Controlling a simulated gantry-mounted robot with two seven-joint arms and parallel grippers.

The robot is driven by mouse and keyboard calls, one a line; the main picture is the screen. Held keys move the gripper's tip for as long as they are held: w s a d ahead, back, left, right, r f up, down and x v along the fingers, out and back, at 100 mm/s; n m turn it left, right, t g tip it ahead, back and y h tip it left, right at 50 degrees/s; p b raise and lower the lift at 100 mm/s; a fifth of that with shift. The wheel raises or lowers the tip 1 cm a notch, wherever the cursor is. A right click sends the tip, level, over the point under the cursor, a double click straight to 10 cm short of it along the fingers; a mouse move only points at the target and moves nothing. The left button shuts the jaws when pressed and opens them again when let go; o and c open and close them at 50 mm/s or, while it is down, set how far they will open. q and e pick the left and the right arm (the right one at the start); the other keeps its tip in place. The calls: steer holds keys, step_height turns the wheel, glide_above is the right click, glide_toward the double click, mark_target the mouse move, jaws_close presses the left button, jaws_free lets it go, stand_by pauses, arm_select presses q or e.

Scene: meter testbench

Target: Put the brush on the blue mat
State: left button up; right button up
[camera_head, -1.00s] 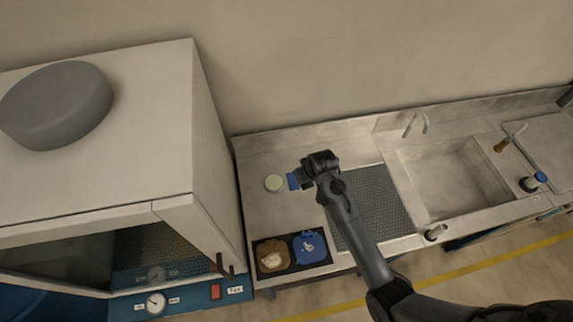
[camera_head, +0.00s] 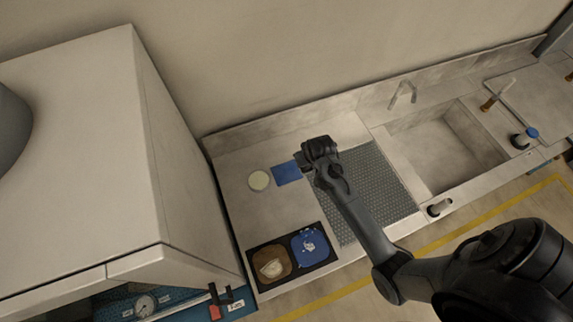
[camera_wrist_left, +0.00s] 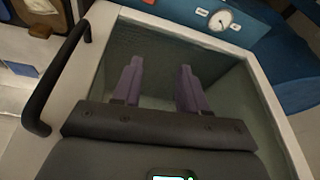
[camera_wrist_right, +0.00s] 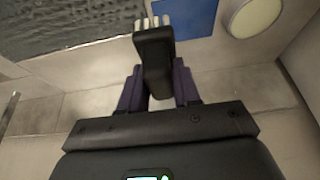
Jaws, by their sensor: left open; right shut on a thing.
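The blue mat (camera_head: 286,173) lies on the grey bench beside a pale round disc; it also shows at the top of the right wrist view (camera_wrist_right: 184,18). My right gripper (camera_wrist_right: 157,90) is shut on the brush (camera_wrist_right: 154,55), which has a dark body and pale bristle tufts. The bristle end is close to the mat's edge in the right wrist view; I cannot tell whether it touches anything. In the head view the brush is hard to make out against the dark gripper. My left gripper (camera_wrist_left: 160,85) is open and empty, in front of a glass-fronted cabinet.
The pale disc (camera_head: 259,180) sits left of the mat. A dark tray (camera_head: 293,269) with brown and blue compartments is at the bench front. A perforated grey panel (camera_head: 375,190) and a sink (camera_head: 445,150) lie right. The cabinet's black handle (camera_wrist_left: 57,75) is near my left gripper.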

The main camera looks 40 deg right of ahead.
steer(key=w+a+f, duration=0.1)
steer(key=w+f, duration=0.1)
steer(key=w+a+f, duration=0.1)
steer(key=f, duration=0.2)
steer(key=w+a+f, duration=0.1)
steer(key=w+f, duration=0.1)
steer(key=shift+w+a+f+p, duration=0.15)
steer(key=shift+w+a+p, duration=0.1)
steer(key=shift+w+p, duration=0.1)
steer(key=shift+f, duration=0.3)
steer(key=shift+f, duration=0.15)
steer(key=o, duration=1)
